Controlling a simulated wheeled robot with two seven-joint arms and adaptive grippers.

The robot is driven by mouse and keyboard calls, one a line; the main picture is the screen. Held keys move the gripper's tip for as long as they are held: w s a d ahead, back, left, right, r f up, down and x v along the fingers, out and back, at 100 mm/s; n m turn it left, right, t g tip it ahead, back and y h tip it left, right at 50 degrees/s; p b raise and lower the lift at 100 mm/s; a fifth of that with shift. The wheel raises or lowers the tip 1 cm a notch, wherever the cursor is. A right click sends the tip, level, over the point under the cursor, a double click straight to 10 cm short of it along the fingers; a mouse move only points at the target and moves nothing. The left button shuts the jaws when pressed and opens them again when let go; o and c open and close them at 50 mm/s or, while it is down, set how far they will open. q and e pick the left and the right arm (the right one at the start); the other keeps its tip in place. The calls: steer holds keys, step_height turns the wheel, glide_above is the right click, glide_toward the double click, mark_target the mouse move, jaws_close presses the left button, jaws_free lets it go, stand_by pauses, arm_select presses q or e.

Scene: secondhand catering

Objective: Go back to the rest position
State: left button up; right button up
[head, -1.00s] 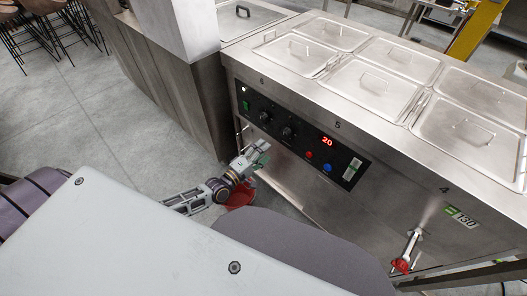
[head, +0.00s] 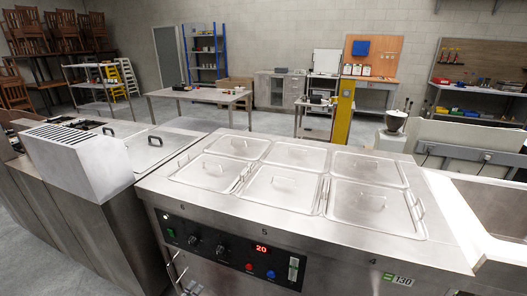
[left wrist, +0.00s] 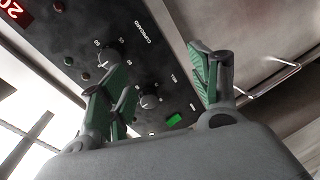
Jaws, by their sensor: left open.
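My left gripper (left wrist: 165,85) shows in the left wrist view with its green-padded fingers spread apart and nothing between them. Beyond it is the black control panel (left wrist: 140,50) of the steel bain-marie, with two knobs and a lit green switch (left wrist: 174,120). I cannot tell the distance between the fingers and the panel. In the head view the bain-marie (head: 215,262) stands in front of me with a red display (head: 261,248) reading 20. Neither gripper shows in the head view now.
Lidded pans (head: 283,186) cover the bain-marie top. A steel counter with a slotted box (head: 85,160) stands to the left, a sink unit (head: 500,205) to the right. Behind are a work table (head: 200,95), a yellow post (head: 343,112) and shelving. Open floor lies between.

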arm_select(q)
steer(key=s+a+f+m+g+y+p, duration=0.2)
steer(key=s+a+f+m+g+p, duration=0.15)
steer(key=s+f, duration=0.4)
steer(key=s+a+f+m+g+y+p, duration=0.1)
steer(key=s+a+f+m+g+p, duration=0.15)
steer(key=s+f+p, duration=0.4)
steer(key=s+d+f+m+g+p, duration=0.1)
steer(key=s+f+m+g+p, duration=0.1)
steer(key=s, duration=0.7)
steer(key=s+d+f+m+g+y+p, duration=0.1)
steer(key=s+d+f+m+g+p, duration=0.1)
steer(key=s, duration=0.8)
steer(key=s+d+f+m+g+p, duration=0.2)
steer(key=s+f+m+g, duration=0.2)
steer(key=s, duration=0.6)
steer(key=shift+s+f+y+p, duration=0.3)
steer(key=shift+f+p, duration=0.1)
steer(key=shift+f, duration=0.45)
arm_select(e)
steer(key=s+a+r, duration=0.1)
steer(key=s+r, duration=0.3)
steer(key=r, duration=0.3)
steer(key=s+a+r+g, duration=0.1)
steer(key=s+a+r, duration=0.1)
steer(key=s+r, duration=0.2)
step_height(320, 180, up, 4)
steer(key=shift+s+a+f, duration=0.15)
arm_select(q)
steer(key=shift+w, duration=0.15)
